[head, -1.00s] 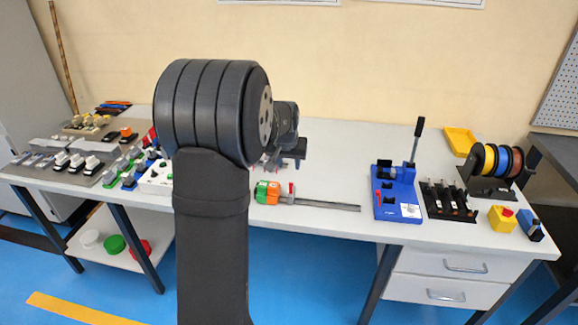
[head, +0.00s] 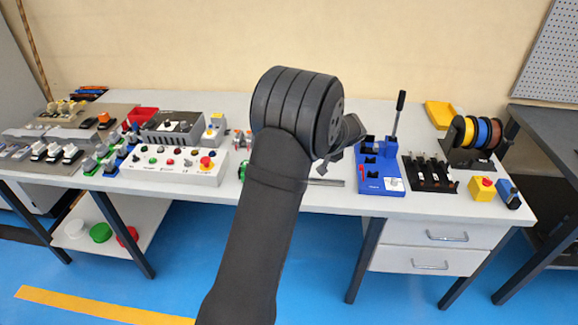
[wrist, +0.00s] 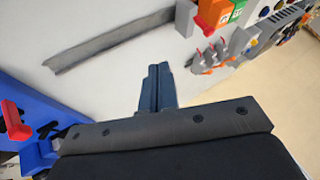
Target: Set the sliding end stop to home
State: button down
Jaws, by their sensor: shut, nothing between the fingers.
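The blue busbar bender (head: 372,176), with its upright black lever (head: 398,112), stands on the bench right of my arm. Its blue edge and a red part (wrist: 14,121) show at the left of the wrist view. I cannot tell whether this red part is the sliding end stop. My gripper (wrist: 158,72) is shut and empty, with its fingers together over the bench, apart from the bender. A flat grey rail (wrist: 110,38) lies beyond them, with a grey block (wrist: 185,17) at its end beside orange and green blocks. In the head view my arm hides most of these blocks.
A white control box (head: 180,163) with several buttons stands left of my arm. Right of the bender are a black rack (head: 430,174), a yellow box with a red button (head: 482,189) and wire spools (head: 478,133). The bench between rail and bender is bare.

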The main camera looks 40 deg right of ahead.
jog(key=x, duration=1)
jog(key=shift+w+f, duration=0.1)
jog(key=shift+w, duration=0.05)
jog(key=shift+w+a, duration=0.85)
jog(key=shift+a, duration=0.15)
jog(key=shift+w+a, duration=0.35)
jog(key=shift+w, duration=0.05)
jog(key=shift+w+a, duration=1.6)
jog(key=shift+a, duration=0.05)
